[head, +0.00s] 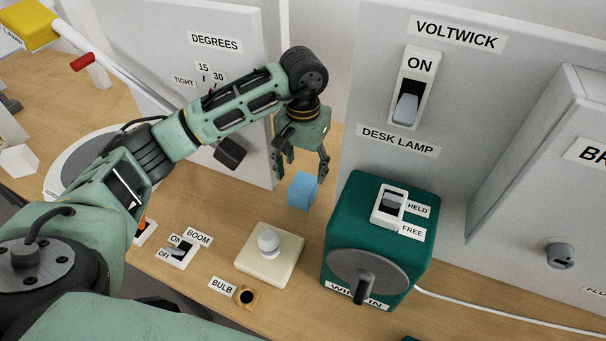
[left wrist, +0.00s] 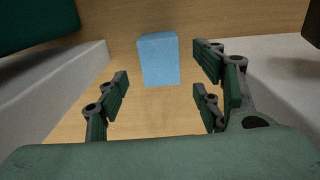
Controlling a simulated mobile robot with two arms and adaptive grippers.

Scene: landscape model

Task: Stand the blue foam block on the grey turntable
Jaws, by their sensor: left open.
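The blue foam block (head: 302,190) stands on the wooden table, between the grey panel and the green winch box. In the left wrist view the block (left wrist: 158,59) lies ahead between the spread fingers (left wrist: 165,95), with no visible contact. The grey turntable (head: 85,165) is a round disc at the left, partly hidden behind my left arm. My right gripper is not in view.
The green winch box (head: 380,235) stands close right of the block. A grey DEGREES panel (head: 190,60) and a VOLTWICK panel (head: 450,90) rise behind. A boom (head: 105,65) extends at upper left.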

